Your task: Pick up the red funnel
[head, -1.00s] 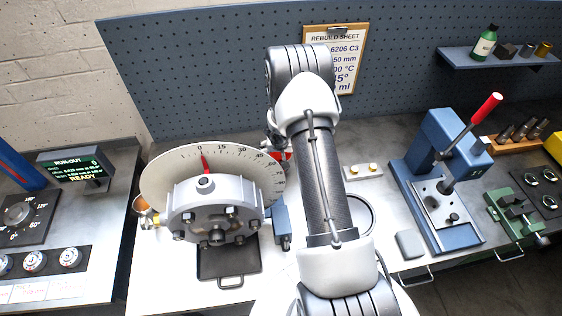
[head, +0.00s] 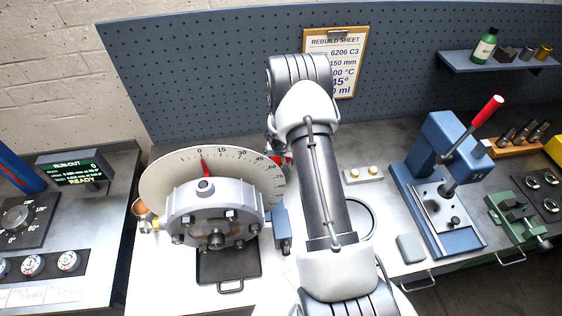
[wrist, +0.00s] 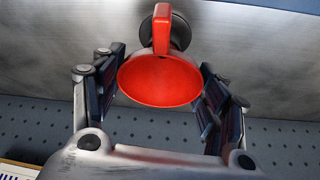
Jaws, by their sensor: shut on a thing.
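The red funnel (wrist: 160,82) is in the middle of the wrist view, its wide bowl towards me and a red handle-like tab rising at the top. My gripper (wrist: 163,74) has a dark-padded finger on each side of the bowl and is shut on the funnel. In the head view only a small red patch of the funnel (head: 287,160) shows, left of my arm and beside the dial's right edge. My arm hides most of my gripper there. I cannot tell whether the funnel touches the bench.
A graduated dial (head: 160,184) with a grey bolted rotor housing (head: 213,203) stands close left of my arm. A blue press (head: 446,225) with a red-tipped lever stands to the right. The pegboard (head: 220,80) rises behind. A dark round thing (wrist: 180,28) shows behind the funnel.

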